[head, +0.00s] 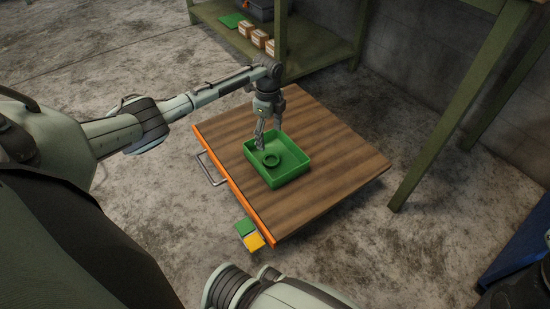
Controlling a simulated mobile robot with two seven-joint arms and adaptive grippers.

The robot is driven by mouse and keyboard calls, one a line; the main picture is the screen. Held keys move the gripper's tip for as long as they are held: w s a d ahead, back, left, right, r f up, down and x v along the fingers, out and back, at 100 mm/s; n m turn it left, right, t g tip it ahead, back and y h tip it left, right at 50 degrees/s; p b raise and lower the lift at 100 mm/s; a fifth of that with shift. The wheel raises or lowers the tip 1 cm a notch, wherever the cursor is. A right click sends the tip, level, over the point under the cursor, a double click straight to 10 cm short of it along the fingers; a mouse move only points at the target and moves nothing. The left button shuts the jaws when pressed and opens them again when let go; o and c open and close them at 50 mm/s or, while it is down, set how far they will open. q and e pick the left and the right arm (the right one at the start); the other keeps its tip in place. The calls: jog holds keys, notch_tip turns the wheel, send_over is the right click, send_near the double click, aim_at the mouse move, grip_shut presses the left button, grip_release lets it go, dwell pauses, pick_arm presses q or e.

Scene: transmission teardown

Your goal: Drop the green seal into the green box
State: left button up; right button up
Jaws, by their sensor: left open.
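The green box (292,177) is an open, shallow tray on the wooden top of a low cart or table. The green seal (271,159) is a ring lying inside the green box, toward its left side. My left gripper (268,147) points down over the box just behind the seal. Its fingers are apart and nothing shows between them. I cannot tell whether a fingertip touches the seal. My right gripper is out of view.
The wooden tabletop (335,160) is clear around the box, with an orange front edge and a metal handle (211,168). A green shelf (319,57) with several small boxes stands behind.

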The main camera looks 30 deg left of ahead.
pick_arm(q)
notch_tip(320, 180, up, 12)
dwell(0.6)
